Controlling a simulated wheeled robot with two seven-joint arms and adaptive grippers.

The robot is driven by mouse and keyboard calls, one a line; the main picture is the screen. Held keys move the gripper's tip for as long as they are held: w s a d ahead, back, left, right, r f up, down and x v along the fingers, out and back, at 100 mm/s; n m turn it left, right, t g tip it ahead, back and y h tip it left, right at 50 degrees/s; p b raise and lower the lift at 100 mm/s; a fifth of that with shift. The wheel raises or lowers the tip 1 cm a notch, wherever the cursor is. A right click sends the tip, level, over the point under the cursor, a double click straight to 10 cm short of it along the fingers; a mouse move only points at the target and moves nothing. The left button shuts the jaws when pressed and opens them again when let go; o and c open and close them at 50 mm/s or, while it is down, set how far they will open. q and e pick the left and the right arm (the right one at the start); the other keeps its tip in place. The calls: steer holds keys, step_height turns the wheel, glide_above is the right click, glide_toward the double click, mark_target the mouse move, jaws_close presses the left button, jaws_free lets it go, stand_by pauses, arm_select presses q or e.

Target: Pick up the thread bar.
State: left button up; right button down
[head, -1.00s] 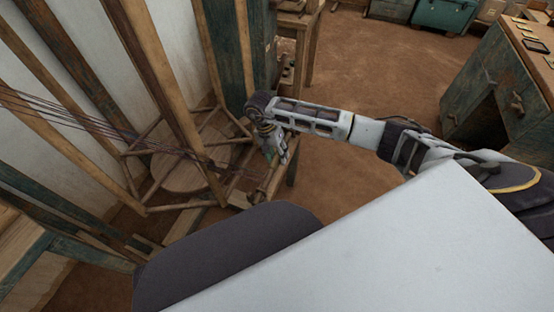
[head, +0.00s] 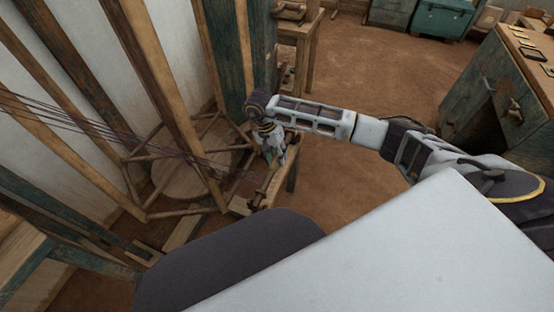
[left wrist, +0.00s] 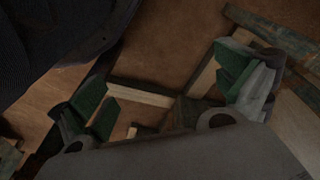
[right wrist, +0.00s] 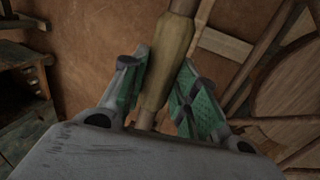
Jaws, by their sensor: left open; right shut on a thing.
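A turned wooden bar, which looks like the thread bar (right wrist: 170,60), runs between the green-padded fingers of my right gripper (right wrist: 156,98) in the right wrist view. The fingers are shut on its thick, rounded part. In the head view the right gripper (head: 271,160) points down at the bar (head: 264,188), beside the ends of the dark threads; the fingers hide part of it. My left gripper (left wrist: 168,98) shows only in its wrist view. Its green-padded fingers are wide apart with nothing between them.
Dark threads (head: 95,132) stretch from the left past slanted wooden posts (head: 165,85). A round wooden platform in a frame (head: 190,180) stands left of the bar. A worn cabinet (head: 490,75) stands at right. Brown floor (head: 345,190) is clear in the middle.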

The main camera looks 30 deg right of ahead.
mark_target(277, 156)
step_height(277, 156, up, 5)
steer(key=shift+r+p, duration=0.1)
steer(key=shift+p, duration=0.25)
steer(key=shift+r, duration=0.6)
arm_select(q)
steer(key=shift+w+a+f, duration=0.1)
steer(key=shift+w+f, duration=0.05)
steer(key=shift+f, duration=0.35)
steer(key=shift+w+a+f, duration=0.1)
steer(key=shift+f, duration=0.4)
steer(key=shift+s, duration=0.2)
steer(key=shift+s+f, duration=0.1)
steer(key=shift+s, duration=0.1)
steer(key=shift+f+p, duration=0.1)
steer(key=shift+p, duration=0.3)
arm_select(e)
steer(key=shift+r, duration=0.1)
